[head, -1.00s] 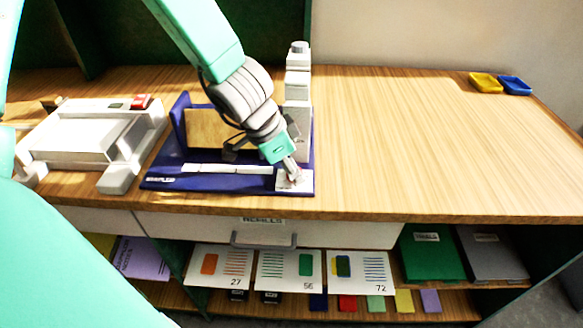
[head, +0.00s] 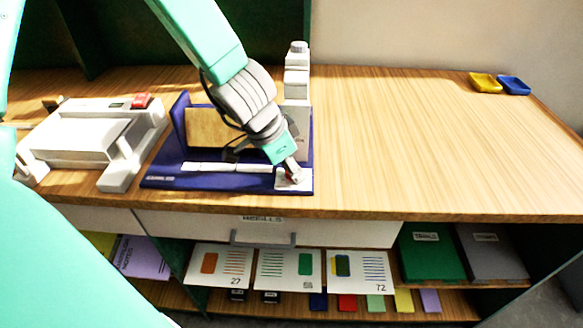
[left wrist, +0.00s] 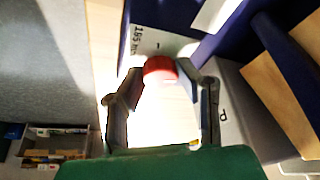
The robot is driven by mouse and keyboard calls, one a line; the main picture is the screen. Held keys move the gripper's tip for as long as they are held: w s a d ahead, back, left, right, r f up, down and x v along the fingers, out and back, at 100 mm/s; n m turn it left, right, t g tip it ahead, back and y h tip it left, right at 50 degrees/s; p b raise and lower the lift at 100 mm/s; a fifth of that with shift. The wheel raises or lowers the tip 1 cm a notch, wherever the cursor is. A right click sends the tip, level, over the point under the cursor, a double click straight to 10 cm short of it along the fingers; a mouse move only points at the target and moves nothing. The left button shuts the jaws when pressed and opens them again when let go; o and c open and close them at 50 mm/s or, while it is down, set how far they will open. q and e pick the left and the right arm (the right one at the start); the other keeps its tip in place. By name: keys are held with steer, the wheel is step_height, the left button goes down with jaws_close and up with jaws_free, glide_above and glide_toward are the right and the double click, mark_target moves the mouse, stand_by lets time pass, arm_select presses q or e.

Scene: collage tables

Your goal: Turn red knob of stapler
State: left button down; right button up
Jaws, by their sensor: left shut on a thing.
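The stapler has a dark blue base (head: 225,181) and a pale grey column (head: 297,88) at its right rear. A small white block (head: 303,183) sits at its front right corner. My left gripper (head: 291,175) reaches down to this block from above. In the left wrist view, the red knob (left wrist: 160,69) is between the fingertips of my left gripper (left wrist: 162,85). The gripper is shut on the knob. In the head view the fingers largely hide the knob. My right gripper is not in view.
A white machine (head: 80,140) with a red switch (head: 141,100) stands left of the stapler. Yellow (head: 485,82) and blue (head: 514,85) trays lie at the back right. The tabletop (head: 410,140) between is clear. A drawer (head: 262,228) and shelves with cards are below.

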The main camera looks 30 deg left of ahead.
arm_select(q)
steer(key=shift+f+n+y, duration=0.1)
steer(key=shift+n+y, duration=0.2)
steer(key=shift+n, duration=0.4)
steer(key=shift+n+y+p, duration=0.3)
steer(key=shift+n+y, duration=0.1)
steer(key=shift+n, duration=0.5)
steer(key=n+p, duration=0.1)
steer(key=n+y+p, duration=0.1)
steer(key=shift+d+r+n, duration=0.15)
steer(key=shift+r+n, duration=0.05)
steer(key=shift+n, duration=0.1)
steer(key=n+y+p, duration=0.1)
steer(key=n+p, duration=0.4)
steer(key=p, duration=0.1)
steer(key=n+g+y+p, duration=0.1)
steer(key=n+y+p, duration=0.1)
steer(key=n+p, duration=0.3)
steer(key=shift+w+d+r+p, duration=0.1)
steer(key=shift+w+d+p, duration=0.1)
steer(key=shift+p, duration=0.65)
steer(key=shift+n+g+p, duration=0.3)
steer(key=shift+n+p, duration=0.1)
steer(key=shift+n, duration=0.1)
steer(key=shift+n+y+p, duration=0.5)
steer(key=shift+n, duration=0.3)
steer(key=shift+w+f+n+g, duration=0.1)
steer(key=shift+f+n+g, duration=0.15)
steer(key=shift+n+g, duration=0.65)
steer(key=shift+n, duration=0.4)
